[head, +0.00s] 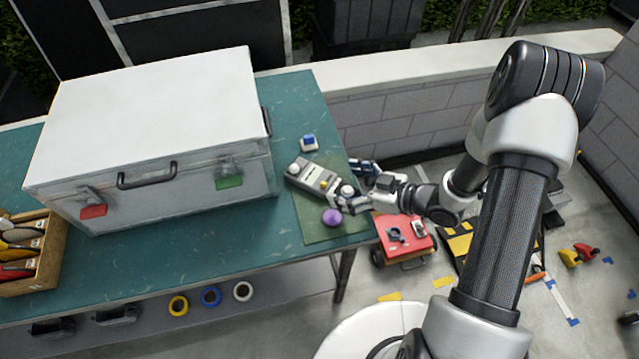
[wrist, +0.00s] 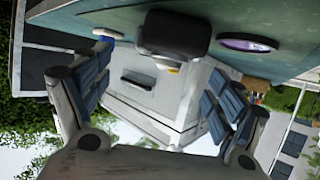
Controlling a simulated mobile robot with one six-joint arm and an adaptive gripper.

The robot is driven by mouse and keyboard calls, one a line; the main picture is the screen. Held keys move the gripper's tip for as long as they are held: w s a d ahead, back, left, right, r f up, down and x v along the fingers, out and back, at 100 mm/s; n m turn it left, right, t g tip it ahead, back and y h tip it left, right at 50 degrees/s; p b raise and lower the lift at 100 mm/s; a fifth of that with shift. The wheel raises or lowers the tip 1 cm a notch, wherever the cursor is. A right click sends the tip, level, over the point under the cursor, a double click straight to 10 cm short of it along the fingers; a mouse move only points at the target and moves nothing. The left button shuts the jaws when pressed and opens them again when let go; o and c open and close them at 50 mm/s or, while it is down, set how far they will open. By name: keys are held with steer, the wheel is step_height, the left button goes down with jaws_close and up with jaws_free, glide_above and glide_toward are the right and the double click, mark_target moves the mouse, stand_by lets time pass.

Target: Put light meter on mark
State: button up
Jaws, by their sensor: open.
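A grey light meter (head: 313,178), with a pale dome and a small yellow part, lies on a green mat (head: 312,228) at the table's right end. My gripper (head: 353,187) is at its right end, with the fingers spread. In the wrist view, the meter's dark end (wrist: 175,33) shows between and beyond the open fingers (wrist: 158,64). I cannot tell whether they touch it. Tape marks lie on the floor at the right: a white and blue one (head: 562,302) and yellow pieces (head: 443,282). Which one is the mark is not clear.
A purple disc (head: 332,217) and a blue-and-white block (head: 308,143) lie close to the meter. A large white case (head: 150,130) fills the table's left part. A red case (head: 404,240) stands on the floor below. A low block wall (head: 400,115) runs behind.

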mark_target(317, 177)
steer(key=shift+b+x, duration=1.05)
steer(key=shift+x, duration=2.05)
steer(key=shift+s+a+r, duration=0.1)
steer(key=shift+a+r, duration=0.05)
steer(key=shift+r, duration=0.1)
steer(key=c, duration=1.5)
